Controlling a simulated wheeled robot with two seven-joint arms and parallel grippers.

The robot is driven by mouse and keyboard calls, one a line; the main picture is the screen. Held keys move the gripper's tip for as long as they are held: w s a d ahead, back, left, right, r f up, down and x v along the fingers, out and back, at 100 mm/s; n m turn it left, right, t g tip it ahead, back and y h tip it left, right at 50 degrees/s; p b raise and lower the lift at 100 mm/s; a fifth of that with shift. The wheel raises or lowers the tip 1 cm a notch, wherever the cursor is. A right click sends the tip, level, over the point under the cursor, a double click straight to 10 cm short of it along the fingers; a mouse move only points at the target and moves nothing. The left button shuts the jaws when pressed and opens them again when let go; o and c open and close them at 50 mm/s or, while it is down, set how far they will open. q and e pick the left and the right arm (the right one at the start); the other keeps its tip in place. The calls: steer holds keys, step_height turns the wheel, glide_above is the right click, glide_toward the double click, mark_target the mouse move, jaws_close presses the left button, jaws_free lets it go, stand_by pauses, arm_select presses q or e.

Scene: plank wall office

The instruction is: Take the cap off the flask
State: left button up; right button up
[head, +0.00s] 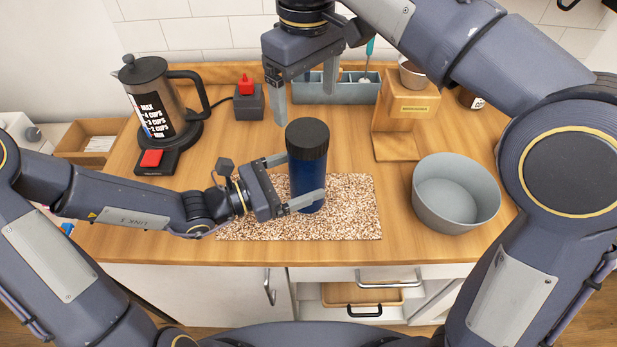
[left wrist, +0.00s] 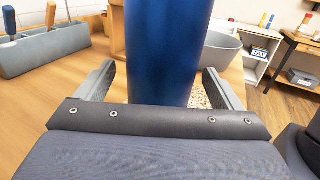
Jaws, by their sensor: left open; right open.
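The flask (head: 308,185) is dark blue and stands upright on a speckled mat (head: 350,205), with a black cap (head: 307,134) on its top. My left gripper (head: 300,180) is open, with its fingers on either side of the flask's body. In the left wrist view the blue flask (left wrist: 165,50) stands between the two open fingers (left wrist: 160,85), with a gap on each side. My right gripper (head: 305,95) is open and empty, above and behind the cap, with its fingers pointing down.
A grey bowl (head: 455,195) stands right of the mat. A wooden stand (head: 405,115) and a grey-blue divided holder (head: 345,90) are behind. A coffee press (head: 150,95) and a box with a red button (head: 248,100) stand at the left. The counter's front edge is close to the mat.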

mark_target(315, 171)
arm_select(q)
steer(key=shift+x, duration=1.85)
arm_select(e)
steer(key=shift+d, duration=0.1)
